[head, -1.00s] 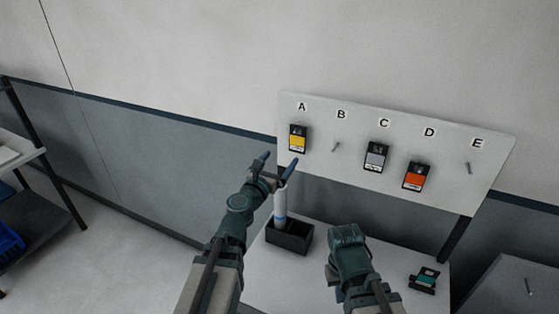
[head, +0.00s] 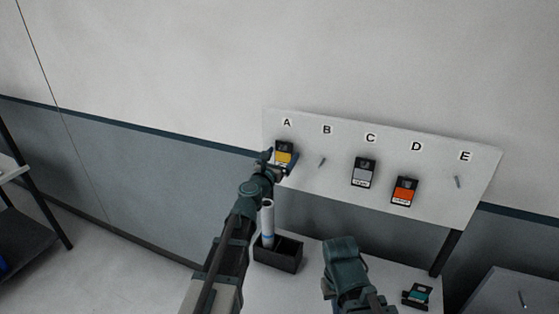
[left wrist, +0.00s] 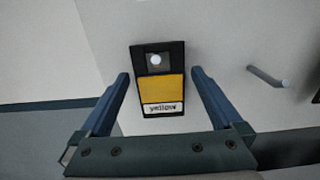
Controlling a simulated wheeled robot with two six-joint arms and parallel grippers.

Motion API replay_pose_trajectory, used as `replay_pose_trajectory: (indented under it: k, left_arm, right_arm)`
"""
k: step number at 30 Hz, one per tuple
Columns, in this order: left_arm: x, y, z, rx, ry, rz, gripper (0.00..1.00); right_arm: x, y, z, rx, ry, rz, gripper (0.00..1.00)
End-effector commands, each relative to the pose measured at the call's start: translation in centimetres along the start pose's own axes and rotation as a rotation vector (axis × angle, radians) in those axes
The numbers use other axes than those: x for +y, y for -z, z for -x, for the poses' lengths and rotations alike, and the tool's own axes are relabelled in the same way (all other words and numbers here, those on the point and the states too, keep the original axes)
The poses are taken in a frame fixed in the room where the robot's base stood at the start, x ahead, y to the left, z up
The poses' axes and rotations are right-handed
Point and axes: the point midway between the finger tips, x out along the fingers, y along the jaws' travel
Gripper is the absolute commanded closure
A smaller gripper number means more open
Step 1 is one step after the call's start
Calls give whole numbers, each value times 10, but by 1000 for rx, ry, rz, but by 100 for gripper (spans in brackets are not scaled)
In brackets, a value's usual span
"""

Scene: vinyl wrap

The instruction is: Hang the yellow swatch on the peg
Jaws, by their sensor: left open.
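The yellow swatch (head: 284,151) is a black card with a yellow band, on the white board (head: 400,145) under letter A. In the left wrist view the yellow swatch (left wrist: 163,85) is upright, with a pale round peg end (left wrist: 155,60) showing in its top hole. My left gripper (head: 281,160) is open at the swatch, one finger on each side. In the left wrist view gaps show between both fingers and the card. My right gripper (head: 343,255) is low over the table; its fingers are hidden.
Pegs B (head: 322,162) and E (head: 457,182) are bare. Grey (head: 364,172) and orange (head: 404,190) swatches hang under C and D. A teal swatch (head: 417,295) lies on the table. A black box (head: 278,255) holds a white roll (head: 267,222).

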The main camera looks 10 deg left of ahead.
Motion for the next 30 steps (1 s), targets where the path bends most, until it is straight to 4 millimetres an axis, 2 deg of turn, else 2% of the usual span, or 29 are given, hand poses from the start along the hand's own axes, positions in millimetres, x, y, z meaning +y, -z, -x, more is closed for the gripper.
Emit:
replay_pose_trajectory:
  k: [6,19,30]
  left_arm:
    - [0,0,0,0,0,0,0]
    - [0,0,0,0,-1,0,77]
    - [0,-6,0,0,-1,0,79]
  right_arm:
    - [0,0,0,0,0,0,100]
    - [0,0,0,0,0,0,100]
    - [1,0,6,0,0,0,100]
